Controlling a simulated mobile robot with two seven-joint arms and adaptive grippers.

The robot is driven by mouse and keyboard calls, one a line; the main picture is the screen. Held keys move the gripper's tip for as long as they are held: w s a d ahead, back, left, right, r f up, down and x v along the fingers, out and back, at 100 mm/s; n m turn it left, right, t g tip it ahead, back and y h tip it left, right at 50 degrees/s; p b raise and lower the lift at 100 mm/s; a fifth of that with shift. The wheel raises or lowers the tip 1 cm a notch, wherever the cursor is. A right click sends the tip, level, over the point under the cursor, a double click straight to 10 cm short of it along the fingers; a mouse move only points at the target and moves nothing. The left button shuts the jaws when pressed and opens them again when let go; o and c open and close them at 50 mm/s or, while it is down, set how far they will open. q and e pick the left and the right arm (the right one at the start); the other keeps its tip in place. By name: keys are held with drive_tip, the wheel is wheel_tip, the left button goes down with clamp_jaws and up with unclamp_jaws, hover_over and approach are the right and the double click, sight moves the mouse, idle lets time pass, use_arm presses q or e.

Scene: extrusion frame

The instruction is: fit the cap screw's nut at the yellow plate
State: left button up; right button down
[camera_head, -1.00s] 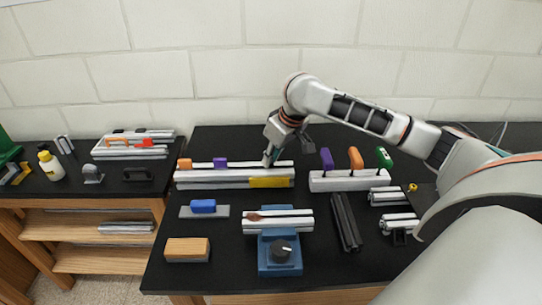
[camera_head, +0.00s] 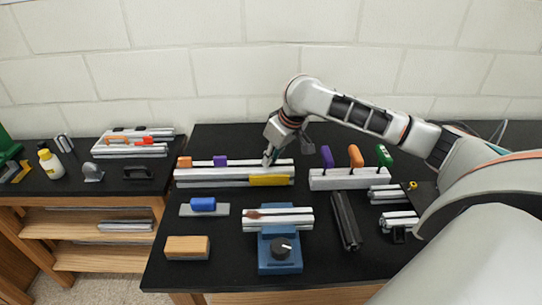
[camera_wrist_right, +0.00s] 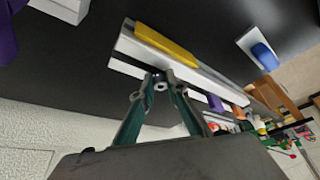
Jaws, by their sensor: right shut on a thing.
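The yellow plate (camera_head: 270,181) sits on the front side of the long white extrusion bar (camera_head: 215,183); it also shows in the wrist view (camera_wrist_right: 165,45). My right gripper (camera_head: 268,160) is at the bar's back edge, just behind the yellow plate. In the wrist view my right gripper (camera_wrist_right: 159,78) is shut on a small grey piece with a hole (camera_wrist_right: 160,86), which looks like the nut. The fingertips are close to the bar's slotted side; whether the piece touches the slot I cannot tell. I cannot make out the cap screw. My left gripper is not in view.
Orange (camera_head: 185,163) and purple (camera_head: 220,162) pieces sit on the bar's left part. A white rack (camera_head: 348,184) with purple, orange and green handles stands to the right. A blue fixture (camera_head: 279,262) holding a short extrusion stands in front.

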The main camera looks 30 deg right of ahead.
drive_tip(key=shift+f, duration=0.25)
drive_tip(key=c, duration=1.9)
unclamp_jaws()
drive_tip(key=v, duration=1.2)
drive_tip(key=shift+s, duration=0.15)
